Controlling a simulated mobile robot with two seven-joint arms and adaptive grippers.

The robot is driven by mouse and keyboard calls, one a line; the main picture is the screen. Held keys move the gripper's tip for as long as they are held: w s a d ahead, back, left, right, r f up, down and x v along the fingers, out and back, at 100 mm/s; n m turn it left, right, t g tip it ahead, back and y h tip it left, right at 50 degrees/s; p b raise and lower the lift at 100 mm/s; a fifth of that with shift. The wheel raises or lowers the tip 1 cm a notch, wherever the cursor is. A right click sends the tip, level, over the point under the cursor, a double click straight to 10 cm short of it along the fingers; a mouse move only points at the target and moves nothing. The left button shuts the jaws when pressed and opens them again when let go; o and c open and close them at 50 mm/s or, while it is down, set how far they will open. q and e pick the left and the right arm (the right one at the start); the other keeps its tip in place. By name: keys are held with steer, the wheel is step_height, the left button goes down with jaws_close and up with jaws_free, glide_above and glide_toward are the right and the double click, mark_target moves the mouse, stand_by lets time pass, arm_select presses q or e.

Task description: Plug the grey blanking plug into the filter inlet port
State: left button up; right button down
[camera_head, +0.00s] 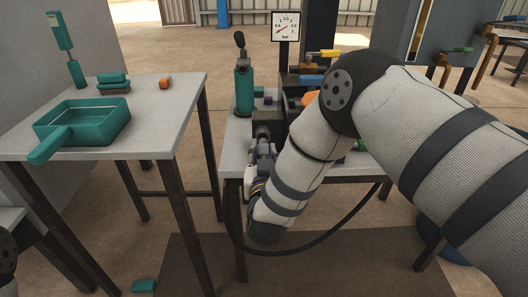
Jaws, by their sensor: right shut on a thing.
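My right gripper (263,153) is low at the near edge of the middle bench, with my right arm coming in from the right. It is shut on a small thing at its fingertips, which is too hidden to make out. A dark block-shaped fitting (269,117) stands just beyond the fingertips. I cannot tell whether the held thing touches it. I cannot clearly pick out the grey blanking plug or the filter inlet port; my gripper and arm cover much of that area. My left gripper is not in view.
A teal bottle-like unit with a black lever (244,90) and a pressure gauge (285,27) stand on the middle bench (236,158). A black hose (330,238) hangs below the bench.

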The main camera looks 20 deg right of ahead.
mark_target(263, 145)
steer(key=shift+r, duration=0.1)
stand_by(0.3)
steer(key=shift+w, duration=0.15)
steer(key=shift+w+d, duration=0.1)
steer(key=shift+w, duration=0.05)
steer(key=shift+b+x, duration=0.35)
steer(key=shift+x, duration=0.8)
stand_by(0.3)
steer(key=shift+w+d, duration=0.1)
steer(key=shift+w, duration=0.25)
